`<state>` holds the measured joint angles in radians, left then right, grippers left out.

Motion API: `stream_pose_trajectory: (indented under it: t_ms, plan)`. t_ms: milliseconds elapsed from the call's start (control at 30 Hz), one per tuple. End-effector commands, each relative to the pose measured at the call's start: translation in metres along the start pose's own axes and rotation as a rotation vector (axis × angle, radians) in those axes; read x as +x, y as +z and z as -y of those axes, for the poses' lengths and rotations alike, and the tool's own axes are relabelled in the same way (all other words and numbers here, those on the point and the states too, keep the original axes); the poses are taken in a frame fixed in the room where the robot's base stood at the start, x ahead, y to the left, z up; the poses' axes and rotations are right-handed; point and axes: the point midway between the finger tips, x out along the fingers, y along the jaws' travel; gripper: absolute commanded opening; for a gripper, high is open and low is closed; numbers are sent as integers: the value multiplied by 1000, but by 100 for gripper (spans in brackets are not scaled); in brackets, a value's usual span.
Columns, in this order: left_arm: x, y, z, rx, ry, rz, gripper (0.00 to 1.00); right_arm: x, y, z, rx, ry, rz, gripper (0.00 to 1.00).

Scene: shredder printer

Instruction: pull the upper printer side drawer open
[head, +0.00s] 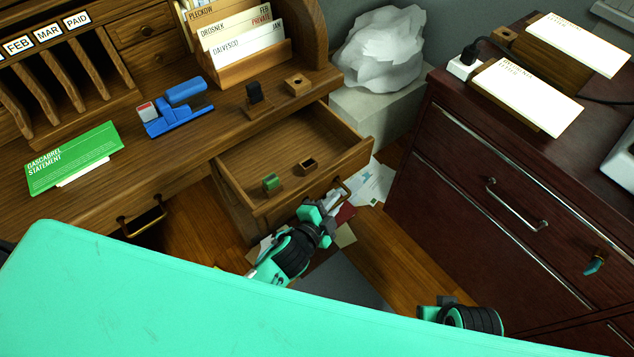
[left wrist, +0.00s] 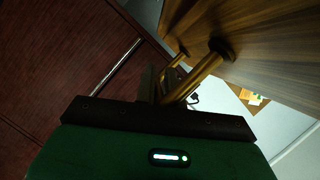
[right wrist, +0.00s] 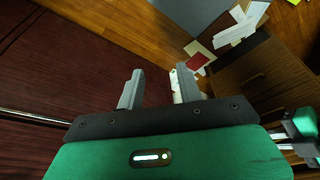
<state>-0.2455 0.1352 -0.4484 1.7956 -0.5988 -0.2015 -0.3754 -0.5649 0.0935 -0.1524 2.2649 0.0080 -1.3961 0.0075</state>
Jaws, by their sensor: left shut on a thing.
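A wooden desk drawer (head: 235,165) stands pulled out, with a green-topped stamp (head: 271,182) and a small wooden block (head: 308,165) inside. My left gripper (head: 334,200) is shut on its brass handle (head: 346,188), at the drawer's front. The left wrist view shows the brass handle (left wrist: 205,75) running between the fingers and the wooden drawer front (left wrist: 260,40) beyond. The dark red cabinet at right has a drawer (head: 470,180) with a metal handle (head: 515,205); this drawer looks closed. My right gripper (right wrist: 158,88) is open and empty, low beside the cabinet.
The red cabinet (head: 430,210) stands close on the right, leaving a narrow floor gap with scattered papers (head: 372,185). A teal key or knob (head: 594,264) sticks out of the cabinet front. Another desk handle (head: 143,222) is at left. A grey block (head: 372,112) stands behind the drawer.

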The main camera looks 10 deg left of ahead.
Motion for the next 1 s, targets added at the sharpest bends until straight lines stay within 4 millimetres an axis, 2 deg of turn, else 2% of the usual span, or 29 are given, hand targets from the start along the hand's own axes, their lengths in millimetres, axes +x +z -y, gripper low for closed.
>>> stream_pose_trajectory:
  t_ms: [33,100,400,633,1000]
  plan:
    - [-5,-10,-11,-10,5,2,0,0,0,0,0,0,0,36]
    - [-10,-22,-20,-10,5,2,0,0,0,0,0,0,-2,36]
    - [-24,-58,-46,-4,4,1,0,-6,-1,0,-1,0,-9,36]
    - [-28,-68,-54,-1,4,1,0,-10,0,0,-1,0,-8,36]
    - [-28,-69,-54,-1,4,1,0,-12,-1,0,-1,0,-14,36]
